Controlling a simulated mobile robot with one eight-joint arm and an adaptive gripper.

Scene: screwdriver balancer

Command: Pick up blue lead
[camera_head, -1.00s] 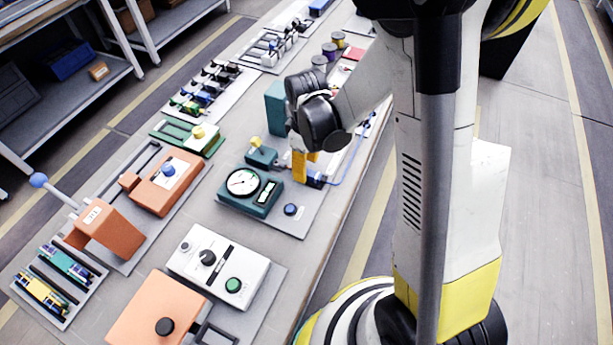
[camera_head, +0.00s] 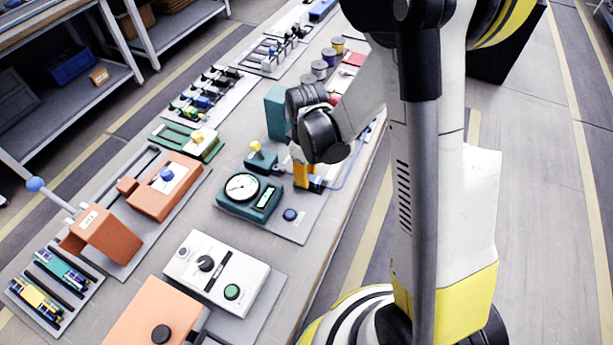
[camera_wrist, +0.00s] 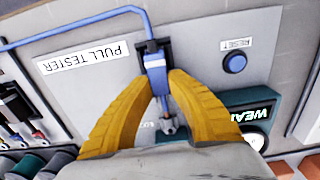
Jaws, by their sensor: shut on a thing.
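The blue lead (camera_wrist: 75,28) shows in the wrist view as a blue cable that bends down into a blue plug end (camera_wrist: 155,68). My gripper (camera_wrist: 158,80) has its yellow fingers closed around this plug end, above the grey plate marked PULL TESTER. A metal tip shows below the plug between the fingers. In the head view the blue lead (camera_head: 354,160) runs along the right side of the bench, and my gripper (camera_head: 303,182) is at its near end, to the right of the green gauge box. The contact between fingers and plug is partly hidden there.
A blue RESET button (camera_wrist: 234,63) is beside the gripper. The green gauge box (camera_head: 249,195) and a yellow-knobbed lever (camera_head: 256,148) stand close to the left. A white control box (camera_head: 217,270) and orange fixtures are nearer. The aisle right of the bench is clear.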

